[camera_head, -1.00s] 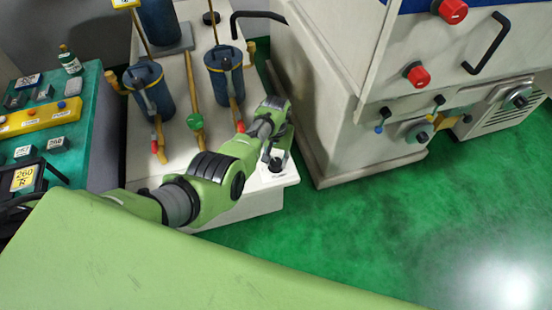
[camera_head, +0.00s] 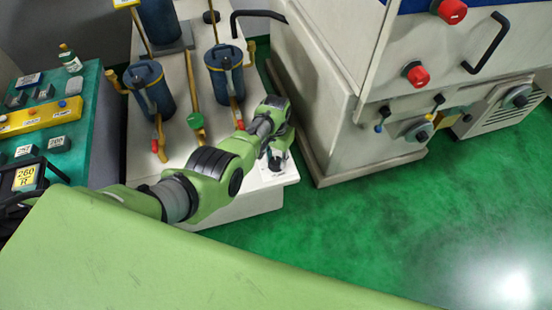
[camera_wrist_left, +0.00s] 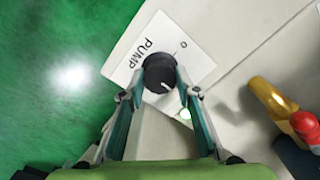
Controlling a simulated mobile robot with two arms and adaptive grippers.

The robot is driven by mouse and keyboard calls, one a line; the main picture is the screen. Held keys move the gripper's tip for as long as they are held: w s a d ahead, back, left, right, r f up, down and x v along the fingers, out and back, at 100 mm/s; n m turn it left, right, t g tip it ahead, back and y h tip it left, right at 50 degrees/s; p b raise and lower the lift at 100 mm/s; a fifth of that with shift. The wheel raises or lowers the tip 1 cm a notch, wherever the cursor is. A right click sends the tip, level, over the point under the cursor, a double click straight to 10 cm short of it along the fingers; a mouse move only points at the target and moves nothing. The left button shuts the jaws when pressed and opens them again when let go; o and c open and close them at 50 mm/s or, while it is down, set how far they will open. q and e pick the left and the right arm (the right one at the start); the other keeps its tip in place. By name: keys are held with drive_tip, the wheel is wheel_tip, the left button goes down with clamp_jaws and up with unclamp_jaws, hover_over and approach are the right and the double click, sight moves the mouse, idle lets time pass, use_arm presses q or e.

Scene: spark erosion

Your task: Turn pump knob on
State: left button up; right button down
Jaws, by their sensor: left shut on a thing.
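The pump knob (camera_wrist_left: 159,74) is a black round knob with a white mark, on a white plate (camera_wrist_left: 128,72) labelled PUMP, in the left wrist view. My right gripper is not in view.
A large white machine (camera_head: 330,120) with red knobs (camera_head: 416,75) stands to the right. A teal table (camera_head: 75,135) is at the left. The green floor (camera_head: 330,225) is clear.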

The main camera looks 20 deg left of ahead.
sight(276, 161)
use_arm(q)
drive_tip(key=o, duration=1.1)
wheel_tip(276, 161, up, 12)
idle(0.4)
